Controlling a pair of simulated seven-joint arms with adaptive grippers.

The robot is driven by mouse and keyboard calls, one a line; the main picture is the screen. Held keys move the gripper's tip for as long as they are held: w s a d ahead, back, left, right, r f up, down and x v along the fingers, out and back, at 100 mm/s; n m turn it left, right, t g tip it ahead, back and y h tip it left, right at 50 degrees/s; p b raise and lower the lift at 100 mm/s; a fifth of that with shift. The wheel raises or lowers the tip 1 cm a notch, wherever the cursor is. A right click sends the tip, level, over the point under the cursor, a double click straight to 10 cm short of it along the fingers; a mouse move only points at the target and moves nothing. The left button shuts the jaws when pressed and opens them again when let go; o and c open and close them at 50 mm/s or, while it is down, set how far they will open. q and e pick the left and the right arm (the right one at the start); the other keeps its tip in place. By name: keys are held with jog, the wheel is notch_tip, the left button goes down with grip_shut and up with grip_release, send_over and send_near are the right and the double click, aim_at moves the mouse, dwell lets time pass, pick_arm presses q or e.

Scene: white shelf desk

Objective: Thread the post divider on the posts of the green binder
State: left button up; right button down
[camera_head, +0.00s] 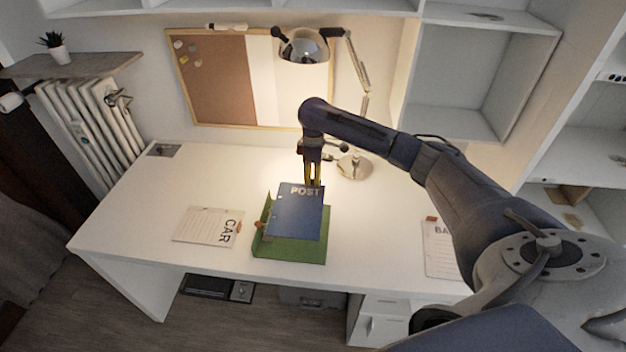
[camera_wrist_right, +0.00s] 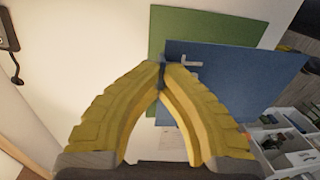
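The green binder (camera_head: 291,250) lies open on the desk near its front edge; it also shows in the right wrist view (camera_wrist_right: 200,18). The dark blue post divider (camera_head: 298,218), marked POST, is over the binder and covers much of it. It also shows in the right wrist view (camera_wrist_right: 235,80). My right gripper (camera_head: 313,182) points down at the divider's far edge; its yellow fingertips (camera_wrist_right: 162,70) are closed together on that edge. A small pale metal piece (camera_wrist_right: 186,63) shows beside the fingertips. Whether posts pass through the divider's holes cannot be told. My left gripper is out of view.
A white CAR sheet (camera_head: 208,226) lies left of the binder. Another sheet (camera_head: 438,248) lies to the right, partly behind my arm. A desk lamp (camera_head: 355,167) stands behind the gripper. The desk's left side (camera_head: 170,190) is mostly clear.

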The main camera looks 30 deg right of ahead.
jog(key=shift+f, duration=3)
jog(key=shift+f, duration=1.8)
dwell(2.5)
jog(key=c, duration=2.1)
grip_release()
jog(key=shift+c, duration=0.2)
jog(key=o, duration=0.6)
